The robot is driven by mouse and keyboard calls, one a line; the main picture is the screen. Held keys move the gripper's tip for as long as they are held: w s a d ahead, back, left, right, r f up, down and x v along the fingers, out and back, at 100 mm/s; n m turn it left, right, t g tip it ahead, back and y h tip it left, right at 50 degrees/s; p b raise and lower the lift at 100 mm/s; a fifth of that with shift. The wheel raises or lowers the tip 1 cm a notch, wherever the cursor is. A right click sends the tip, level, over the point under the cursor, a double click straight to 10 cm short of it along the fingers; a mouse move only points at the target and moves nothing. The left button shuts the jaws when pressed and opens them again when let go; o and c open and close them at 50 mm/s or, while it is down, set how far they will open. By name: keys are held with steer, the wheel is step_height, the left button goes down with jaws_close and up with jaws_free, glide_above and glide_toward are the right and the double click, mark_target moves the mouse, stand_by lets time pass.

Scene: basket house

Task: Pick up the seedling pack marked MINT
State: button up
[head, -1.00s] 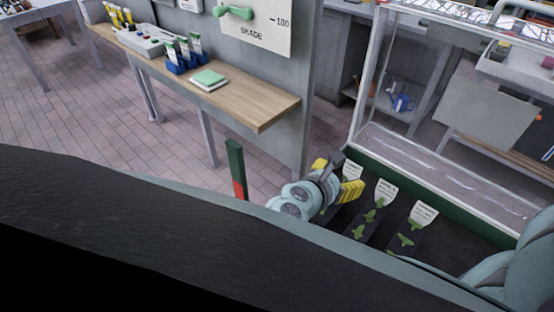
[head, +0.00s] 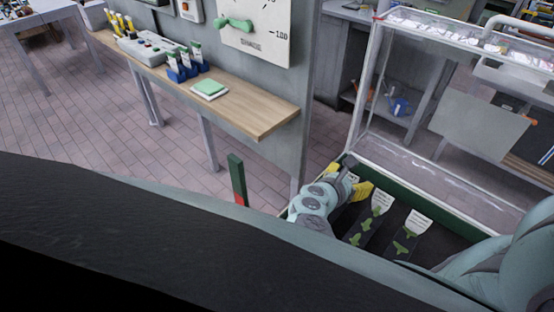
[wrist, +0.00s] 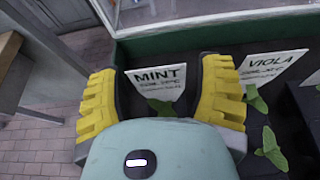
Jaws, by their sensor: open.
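The seedling pack marked MINT (wrist: 158,80) has a white label with dark lettering and green leaves below it. It stands between the yellow fingers of my gripper (wrist: 160,92) in the wrist view, with its lower part hidden by my gripper body. My gripper is open, with a finger on each side of the label; I cannot tell if either touches it. In the head view my gripper (head: 349,181) is over the left end of the green-edged tray and mostly hides this pack.
A pack marked VIOLA (wrist: 272,66) stands just right of my gripper. Another pack (head: 410,232) is further right in the tray (head: 362,160). A glass-walled frame rises behind the tray. A wooden shelf (head: 240,108) with a green notepad (head: 210,87) is at left.

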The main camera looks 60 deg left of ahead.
steer(key=shift+s, duration=0.1)
steer(key=c, duration=1.1)
